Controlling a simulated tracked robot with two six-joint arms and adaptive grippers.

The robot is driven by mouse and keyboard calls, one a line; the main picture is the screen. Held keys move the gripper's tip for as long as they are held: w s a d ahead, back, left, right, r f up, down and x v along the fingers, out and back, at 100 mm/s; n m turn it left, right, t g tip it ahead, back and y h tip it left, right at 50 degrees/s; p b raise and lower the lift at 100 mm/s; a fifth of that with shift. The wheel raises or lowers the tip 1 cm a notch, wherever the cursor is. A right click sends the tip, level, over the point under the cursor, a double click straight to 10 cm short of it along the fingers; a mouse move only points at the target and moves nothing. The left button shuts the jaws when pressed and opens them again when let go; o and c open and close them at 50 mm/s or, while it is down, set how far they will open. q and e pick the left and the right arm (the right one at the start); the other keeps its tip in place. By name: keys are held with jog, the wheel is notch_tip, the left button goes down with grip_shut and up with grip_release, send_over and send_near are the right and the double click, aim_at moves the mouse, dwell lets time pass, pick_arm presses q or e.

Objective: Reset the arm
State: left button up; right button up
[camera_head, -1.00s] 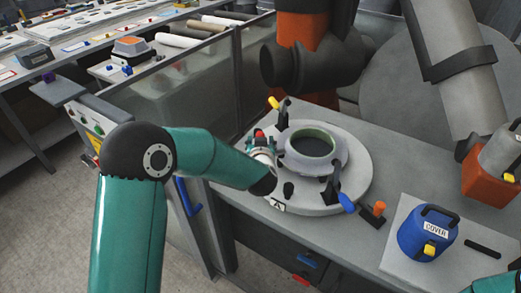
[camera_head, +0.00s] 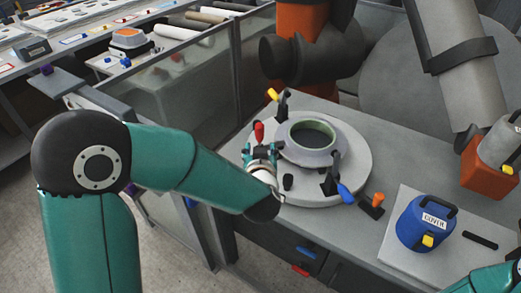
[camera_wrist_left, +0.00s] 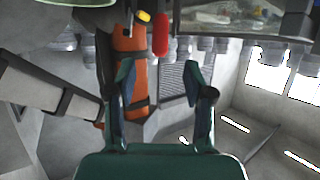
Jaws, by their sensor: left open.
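My left arm is teal and comes in from the left in the head view. Its gripper (camera_head: 262,152) is at the left rim of the round grey mould fixture (camera_head: 350,172), close to an upright red clamp handle (camera_head: 259,131). In the wrist view the left gripper (camera_wrist_left: 158,78) has its two fingers spread with nothing between them. The red handle (camera_wrist_left: 161,36) shows beyond the fingers. Whether the gripper touches the fixture is hidden. A bit of my right arm shows at the lower right corner of the head view; its gripper is not seen.
The fixture also carries a yellow handle (camera_head: 272,95) and a blue handle (camera_head: 345,193). An orange-topped handle (camera_head: 378,199) and a blue COVER container (camera_head: 425,224) stand to the right. An orange and grey robot arm (camera_head: 299,60) stands behind. A glass-sided barrier (camera_head: 190,85) is at left.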

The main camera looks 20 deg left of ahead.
pick_arm(q)
jog(key=s+a+f+m+g+h, duration=0.1)
jog(key=s+f+g, duration=0.1)
jog(key=f, duration=0.6)
jog(key=s+a+f+g, duration=0.1)
jog(key=s+a+f, duration=0.15)
jog(key=f, duration=0.45)
jog(key=s+a+f+m+g+h, duration=0.1)
jog(key=s+f+g, duration=0.1)
jog(key=f, duration=0.6)
jog(key=s+d+f+g+h, duration=0.3)
jog(key=s+d+f, duration=0.2)
jog(key=s, duration=0.4)
jog(key=s+d+f+g+h, duration=0.4)
jog(key=s+d, duration=0.3)
jog(key=s, duration=0.3)
jog(key=shift+d+f, duration=0.2)
jog(key=shift+f, duration=0.3)
